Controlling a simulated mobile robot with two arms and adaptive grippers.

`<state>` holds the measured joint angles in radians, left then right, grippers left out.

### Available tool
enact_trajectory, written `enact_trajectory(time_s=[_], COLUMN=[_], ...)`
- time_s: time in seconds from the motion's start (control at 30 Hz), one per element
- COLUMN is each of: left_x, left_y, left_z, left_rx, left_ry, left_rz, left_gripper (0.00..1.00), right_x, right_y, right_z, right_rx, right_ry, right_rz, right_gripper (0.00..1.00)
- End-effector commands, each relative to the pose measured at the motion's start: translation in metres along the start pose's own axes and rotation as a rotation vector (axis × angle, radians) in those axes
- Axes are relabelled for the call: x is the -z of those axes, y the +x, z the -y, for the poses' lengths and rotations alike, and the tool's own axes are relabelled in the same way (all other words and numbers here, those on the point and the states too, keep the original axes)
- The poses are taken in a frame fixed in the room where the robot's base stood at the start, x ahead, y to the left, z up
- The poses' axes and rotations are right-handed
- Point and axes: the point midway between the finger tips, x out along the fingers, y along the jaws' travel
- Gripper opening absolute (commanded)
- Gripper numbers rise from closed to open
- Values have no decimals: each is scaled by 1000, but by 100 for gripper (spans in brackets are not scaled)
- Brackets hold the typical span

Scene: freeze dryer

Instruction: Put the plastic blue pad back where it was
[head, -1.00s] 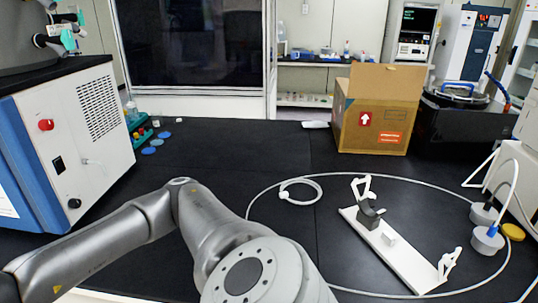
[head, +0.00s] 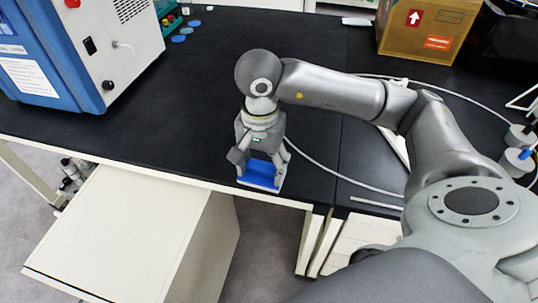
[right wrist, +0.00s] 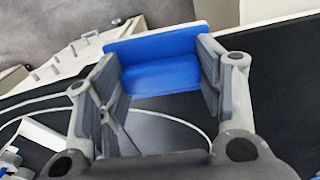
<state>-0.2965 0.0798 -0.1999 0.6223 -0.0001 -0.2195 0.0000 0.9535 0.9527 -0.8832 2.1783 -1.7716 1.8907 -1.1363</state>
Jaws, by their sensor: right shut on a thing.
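The blue plastic pad (head: 261,174) is held by my right gripper (head: 262,160) at the front edge of the black bench, in the head view. It has a bright blue face and a pale lower edge. In the right wrist view the pad (right wrist: 160,77) lies between the two grey fingers of my right gripper (right wrist: 160,88), which are shut on its ends. I cannot tell whether the pad touches the bench or hangs just above it. My left gripper is not in view.
The black bench top (head: 200,105) is clear around the gripper. A blue and white machine (head: 75,55) stands at left, with blue discs (head: 185,35) behind it. A cardboard box (head: 425,30) is at back right. A white cabinet (head: 130,235) stands below the front edge.

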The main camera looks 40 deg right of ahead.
Motion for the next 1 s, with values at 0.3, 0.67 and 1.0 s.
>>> enact_trajectory(time_s=[0.3, 0.67, 1.0], left_x=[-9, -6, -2], left_y=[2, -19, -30], left_z=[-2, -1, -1], left_rx=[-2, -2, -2], left_ry=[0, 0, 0], left_rz=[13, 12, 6], left_gripper=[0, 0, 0], right_x=[24, 92, 136], right_y=[1, 33, 85], right_z=[-4, 25, 44], right_rx=[-5, -6, -5], right_ry=[325, 330, 326], right_rz=[1, 2, 1], right_gripper=[42, 42, 42])
